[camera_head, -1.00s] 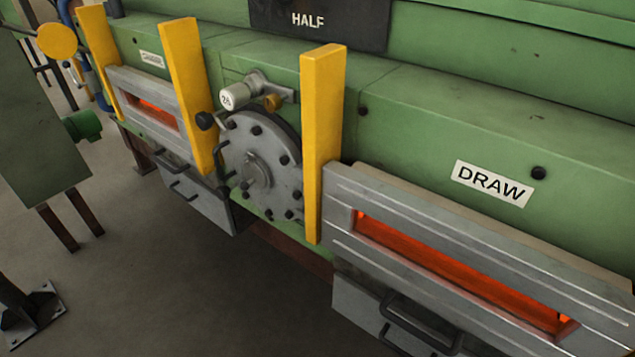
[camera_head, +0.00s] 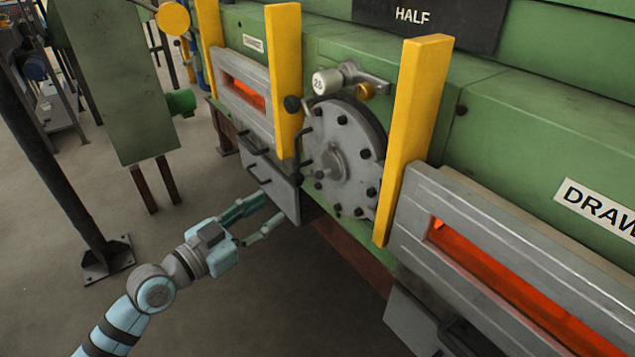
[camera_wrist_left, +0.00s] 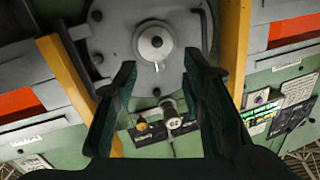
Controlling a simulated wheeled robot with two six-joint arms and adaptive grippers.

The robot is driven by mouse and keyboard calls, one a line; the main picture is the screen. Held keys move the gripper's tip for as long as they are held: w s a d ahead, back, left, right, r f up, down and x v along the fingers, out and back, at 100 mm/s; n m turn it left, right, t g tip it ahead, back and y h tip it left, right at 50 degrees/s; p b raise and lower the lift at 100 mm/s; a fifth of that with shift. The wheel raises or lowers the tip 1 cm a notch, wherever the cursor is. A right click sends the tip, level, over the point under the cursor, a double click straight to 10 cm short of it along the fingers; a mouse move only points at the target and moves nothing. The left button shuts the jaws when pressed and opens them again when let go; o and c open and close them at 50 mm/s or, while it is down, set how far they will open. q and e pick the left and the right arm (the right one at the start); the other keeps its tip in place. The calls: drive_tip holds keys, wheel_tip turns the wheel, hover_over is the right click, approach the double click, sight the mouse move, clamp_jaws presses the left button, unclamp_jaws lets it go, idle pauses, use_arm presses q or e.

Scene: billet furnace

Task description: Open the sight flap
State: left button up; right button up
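A round grey bolted plate (camera_head: 345,140) with a central hub is on the green furnace front between two yellow posts; I take it for the sight flap. The plate lies flat against the front. In the left wrist view the plate (camera_wrist_left: 115,35) fills the top centre, upside down. My left gripper (camera_head: 272,214) is open and empty, low in front of the furnace and apart from the plate. Its fingers (camera_wrist_left: 160,68) spread apart in the left wrist view. My right gripper is not in view.
Yellow posts (camera_head: 412,140) flank the plate. A white numbered knob (camera_head: 327,82) sits above it. Glowing slots lie to the left (camera_head: 243,92) and right (camera_head: 500,285). A grey box (camera_head: 272,185) with handles hangs at lower left. Open floor lies in front.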

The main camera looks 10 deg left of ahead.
sight(316, 177)
use_arm(q)
drive_tip(key=x, duration=0.9)
drive_tip(key=r+x, duration=0.1)
drive_tip(key=x, duration=0.4)
drive_tip(key=shift+d, duration=0.45)
drive_tip(key=shift+s, duration=0.1)
drive_tip(key=shift+c, duration=0.5)
clamp_jaws()
